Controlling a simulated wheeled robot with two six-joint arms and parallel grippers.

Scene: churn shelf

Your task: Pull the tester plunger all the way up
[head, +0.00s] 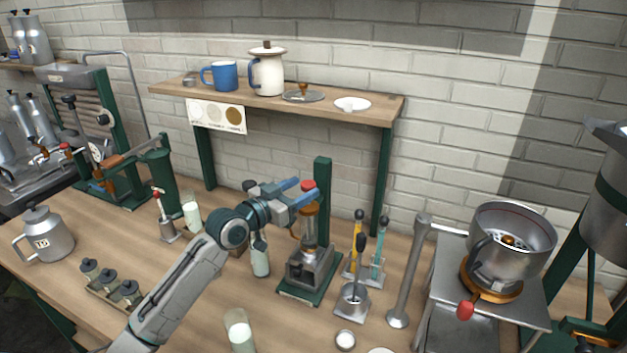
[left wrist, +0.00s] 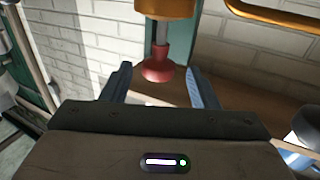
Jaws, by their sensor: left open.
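The tester (head: 314,262) stands on the bench, with a dark green base, a green post and an amber cylinder. Its plunger's red knob (head: 308,185) sits just above the cylinder. My left gripper (head: 301,191) reaches in from the left at knob height, its blue fingers open. The cylinder's brass end (left wrist: 167,9) is at the top of that view. My right gripper is out of view.
A wooden shelf (head: 330,109) with a blue mug and a white pot is behind. A glass of milk (head: 260,262) stands left of the tester. Yellow and teal tools (head: 377,268) and a metal ladle stand to the right. A steel pot (head: 512,242) is further right.

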